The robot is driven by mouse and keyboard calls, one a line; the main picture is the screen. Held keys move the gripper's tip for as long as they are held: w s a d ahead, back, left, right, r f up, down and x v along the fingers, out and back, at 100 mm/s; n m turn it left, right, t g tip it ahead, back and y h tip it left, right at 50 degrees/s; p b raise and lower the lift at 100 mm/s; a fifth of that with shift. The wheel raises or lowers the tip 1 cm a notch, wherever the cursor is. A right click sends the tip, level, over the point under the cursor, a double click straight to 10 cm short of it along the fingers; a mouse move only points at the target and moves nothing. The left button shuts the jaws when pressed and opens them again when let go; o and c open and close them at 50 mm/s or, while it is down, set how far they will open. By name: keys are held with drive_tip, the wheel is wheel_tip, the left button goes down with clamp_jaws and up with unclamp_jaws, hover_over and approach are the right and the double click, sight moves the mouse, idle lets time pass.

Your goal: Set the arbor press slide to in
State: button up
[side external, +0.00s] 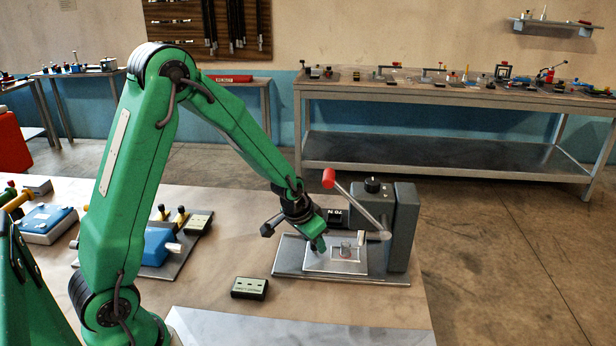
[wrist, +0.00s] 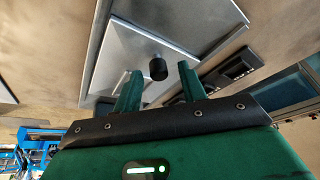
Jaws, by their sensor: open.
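The arbor press (side external: 401,230) stands at the right of the table, a dark grey column with a red-tipped lever (side external: 328,179). Its slide (side external: 322,262) is a pale plate lying on the grey base plate (side external: 290,268). In the wrist view the slide (wrist: 125,60) carries a short black knob (wrist: 158,68). My gripper (side external: 318,244) is over the left part of the slide. In the wrist view my open gripper (wrist: 160,86) has its fingertips on either side of the line to the knob, with nothing between them. Contact with the knob cannot be told.
A small dark box with a pale label (side external: 249,288) lies left of the base plate. A blue device (side external: 158,246) and another labelled box (side external: 198,222) sit farther left. A dark panel with pale marks (side external: 335,216) stands behind the slide. Bare table lies in front of the press.

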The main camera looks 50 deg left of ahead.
sight(334, 251)
clamp_jaws()
drive_tip(key=shift+w+d, duration=1.45)
drive_tip(key=shift+w, duration=0.1)
unclamp_jaws()
drive_tip(key=shift+s, duration=0.1)
drive_tip(key=shift+r, duration=0.15)
drive_tip(key=v, duration=0.7)
drive_tip(key=shift+s+r, duration=0.2)
drive_tip(key=shift+r, duration=0.05)
drive_tip(key=shift+a, duration=0.15)
